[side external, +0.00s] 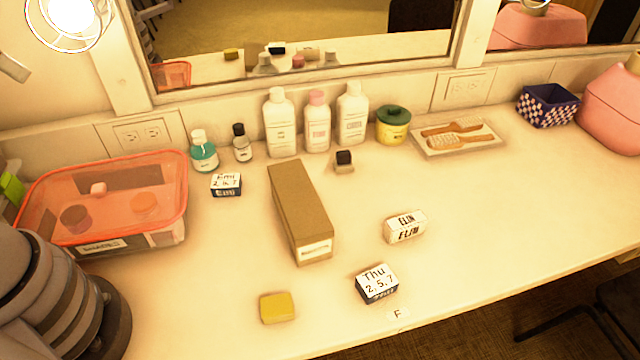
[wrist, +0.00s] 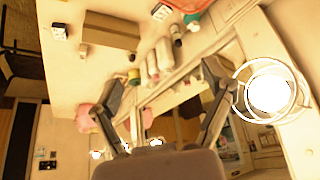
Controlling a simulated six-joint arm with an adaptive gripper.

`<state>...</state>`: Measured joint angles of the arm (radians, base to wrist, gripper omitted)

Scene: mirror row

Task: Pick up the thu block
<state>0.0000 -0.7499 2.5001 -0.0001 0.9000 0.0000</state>
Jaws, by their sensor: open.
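The thu block (side external: 377,284) is a small dark blue block with a white top reading "Thu 2, 5, 7". It lies near the front edge of the counter in the side external view. In the wrist view a small pale block at the upper left (wrist: 60,32) appears to be it, but its print is too small to read. My gripper (wrist: 162,82) is open and empty, its two dark fingers spread wide in the wrist view. It is well away from the block and outside the side external view.
A long brown box (side external: 300,212) lies mid-counter. Around it are a white block (side external: 404,227), a yellow block (side external: 277,307), a dark block (side external: 344,161) and a lettered block (side external: 226,185). A red-lidded bin (side external: 165,235) stands left. Bottles (side external: 279,122) line the mirror wall.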

